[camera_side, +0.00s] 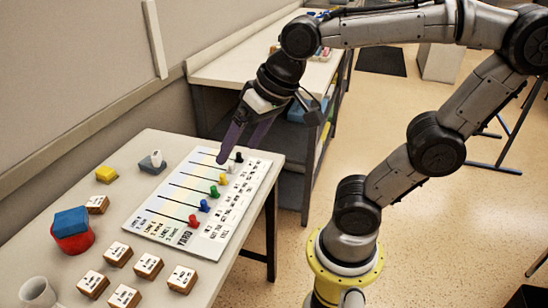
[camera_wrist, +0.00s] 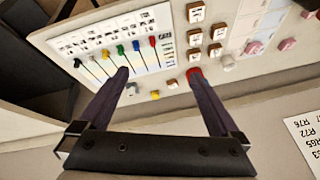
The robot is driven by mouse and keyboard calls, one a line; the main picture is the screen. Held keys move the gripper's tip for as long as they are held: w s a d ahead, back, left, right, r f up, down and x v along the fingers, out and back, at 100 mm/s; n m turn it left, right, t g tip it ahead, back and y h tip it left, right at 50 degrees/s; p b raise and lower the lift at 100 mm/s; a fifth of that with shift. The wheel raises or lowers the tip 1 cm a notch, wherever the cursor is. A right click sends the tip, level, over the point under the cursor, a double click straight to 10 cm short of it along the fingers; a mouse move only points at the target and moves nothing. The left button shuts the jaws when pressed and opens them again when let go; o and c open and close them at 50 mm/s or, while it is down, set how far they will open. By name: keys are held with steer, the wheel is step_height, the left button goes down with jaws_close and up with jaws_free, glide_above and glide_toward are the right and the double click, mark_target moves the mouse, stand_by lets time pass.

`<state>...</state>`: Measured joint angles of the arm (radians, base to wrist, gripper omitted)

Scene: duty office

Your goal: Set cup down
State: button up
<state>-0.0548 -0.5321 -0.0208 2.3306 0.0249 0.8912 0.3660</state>
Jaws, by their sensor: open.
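A white cup (camera_side: 37,292) stands on the table at the near left corner in the side view, partly cut off by the frame. A pale round shape that may be this cup shows in the wrist view (camera_wrist: 227,63). A red round container (camera_side: 74,241) stands behind it with a blue block (camera_side: 70,221) on top; part of the red also shows in the wrist view (camera_wrist: 194,75). My gripper (camera_side: 237,153) is open and empty, above the far end of the peg board, well away from the cup. In the wrist view its fingers (camera_wrist: 159,75) are spread wide.
The white board (camera_side: 190,222) has several coloured pegs on slots. Several labelled wooden blocks (camera_side: 148,265) lie between board and cup. A yellow block (camera_side: 107,174) and a grey block with a white piece (camera_side: 153,163) sit near the wall. Bare table shows between these.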

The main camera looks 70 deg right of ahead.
steer(key=s+d+f+n, duration=0.1)
steer(key=s+f+n, duration=0.2)
steer(key=s, duration=0.3)
steer(key=shift+d+n+h, duration=0.3)
steer(key=shift+d, duration=0.05)
